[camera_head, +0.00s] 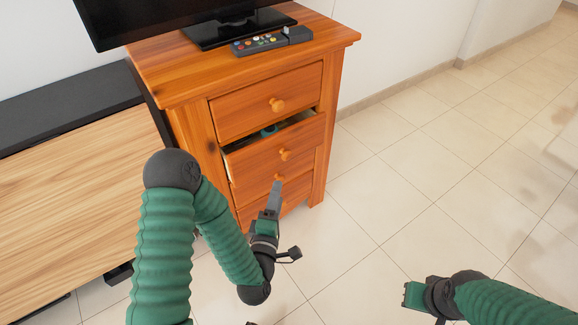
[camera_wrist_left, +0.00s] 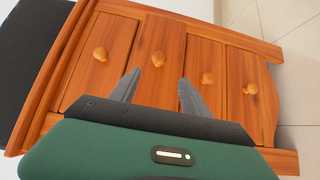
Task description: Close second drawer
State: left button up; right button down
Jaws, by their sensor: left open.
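The wooden cabinet (camera_head: 185,85) has several drawers with round knobs. The second drawer (camera_head: 254,158) from the top stands partly open, its front pushed out past the others, with its knob (camera_head: 285,154) facing the room. My left gripper (camera_head: 275,190) is just in front of the cabinet, below that knob and over the lower drawers. In the left wrist view the cabinet lies sideways, and my open left fingers (camera_wrist_left: 159,88) spread to either side of the second drawer's knob (camera_wrist_left: 158,59). They hold nothing. My right gripper (camera_head: 413,296) is low at the right, away from the cabinet; its jaws are unclear.
A screen (camera_head: 170,17) and a remote control (camera_head: 262,43) are on the cabinet top. A small bluish object (camera_head: 268,130) shows inside the open drawer. A low wood-and-black unit (camera_head: 75,185) stands at left. The tiled floor (camera_head: 400,180) at right is clear.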

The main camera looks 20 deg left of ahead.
aim_at(286, 160)
pick_arm(q)
jog(key=w+b, duration=0.1)
jog(key=w, duration=0.3)
jog(key=w+a+b, duration=0.1)
jog(key=w+b, duration=0.1)
jog(key=w, duration=0.3)
jog(key=w+b, duration=0.1)
jog(key=w, duration=0.3)
jog(key=shift+w+a+f+b, duration=0.1)
jog(key=shift+w+a+b, duration=0.15)
jog(key=shift+a+b, duration=0.05)
jog(key=shift+w+a, duration=0.1)
jog(key=shift+w, duration=0.25)
jog(key=c, duration=1.2)
